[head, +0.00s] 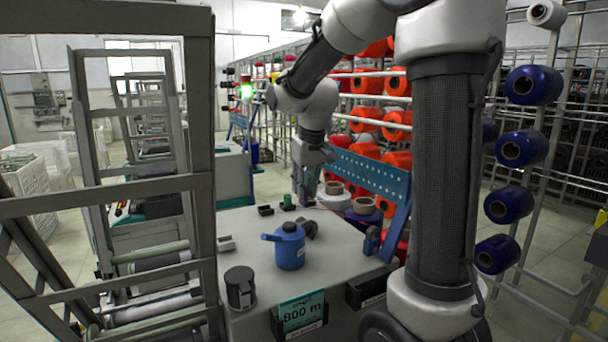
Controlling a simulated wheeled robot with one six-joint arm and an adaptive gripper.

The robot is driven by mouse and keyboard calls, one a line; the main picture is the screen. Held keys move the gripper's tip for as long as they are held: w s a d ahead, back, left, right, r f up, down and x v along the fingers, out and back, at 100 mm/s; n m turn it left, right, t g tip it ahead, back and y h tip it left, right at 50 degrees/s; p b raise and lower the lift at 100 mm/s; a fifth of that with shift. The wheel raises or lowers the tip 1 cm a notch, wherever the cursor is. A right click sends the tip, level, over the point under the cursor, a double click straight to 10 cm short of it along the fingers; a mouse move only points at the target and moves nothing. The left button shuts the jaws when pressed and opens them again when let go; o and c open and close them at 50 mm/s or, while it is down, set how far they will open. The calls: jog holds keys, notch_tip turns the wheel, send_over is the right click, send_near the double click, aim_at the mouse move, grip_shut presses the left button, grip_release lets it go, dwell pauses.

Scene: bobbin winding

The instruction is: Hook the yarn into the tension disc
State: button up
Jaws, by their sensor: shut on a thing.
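My gripper (305,190) points down over the far end of the grey machine table, small and partly in shadow. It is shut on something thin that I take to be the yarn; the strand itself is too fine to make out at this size. A small green-topped part (287,202) stands just left of the fingers, with a low black part (265,210) beside it. I cannot tell which of these small fittings is the tension disc, or whether the yarn touches it.
Yarn cones (363,206) and a blue perforated panel (368,172) stand to the right. A grey frame (200,160) rises at left.

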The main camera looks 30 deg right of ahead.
aim_at(304, 202)
jog(key=shift+s+x, duration=0.25)
jog(key=shift+x, duration=0.75)
jog(key=shift+f, duration=0.25)
jog(key=shift+f, duration=0.65)
jog(key=shift+f, duration=0.35)
jog(key=shift+x, duration=0.75)
jog(key=shift+s+f, duration=0.1)
jog(key=shift+a, duration=0.2)
jog(key=shift+a, duration=2.35)
